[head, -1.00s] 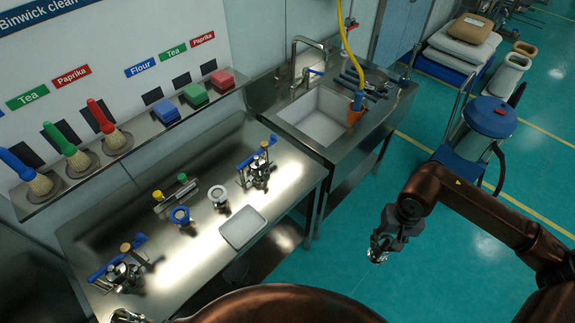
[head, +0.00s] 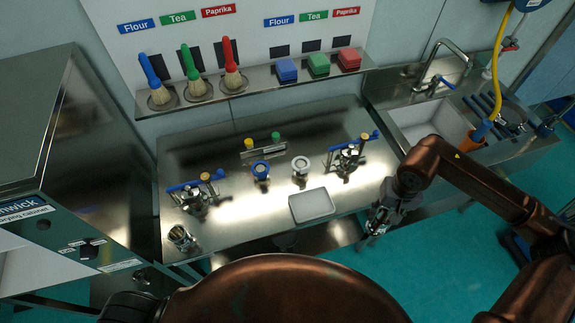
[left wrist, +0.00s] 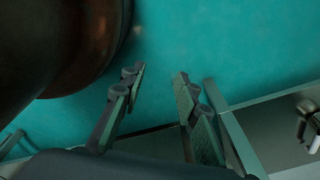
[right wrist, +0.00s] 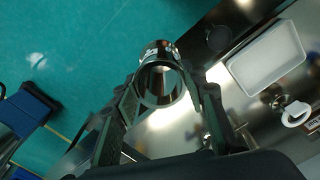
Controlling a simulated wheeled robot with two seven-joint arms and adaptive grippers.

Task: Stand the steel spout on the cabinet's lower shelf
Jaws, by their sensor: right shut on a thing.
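The steel spout (right wrist: 158,82), a short shiny tube, is between the fingers of my right gripper (right wrist: 160,100), which is shut on it. In the head view my right gripper (head: 380,218) holds the spout (head: 374,228) pointing down, just off the table's front right edge. The cabinet (head: 65,225) stands at the far left, with a labelled front panel and a pale opening below it. Its lower shelf cannot be made out clearly. My left gripper (left wrist: 158,90) is open and empty in the left wrist view, above the floor beside a table edge.
The steel table (head: 240,225) holds two blue-handled clamp fittings, two ring fittings, a white tray (head: 312,205) and another steel cup-like part (head: 181,238). Brushes and coloured blocks sit on the shelf behind. A sink (head: 440,122) is at right. Floor in front is clear.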

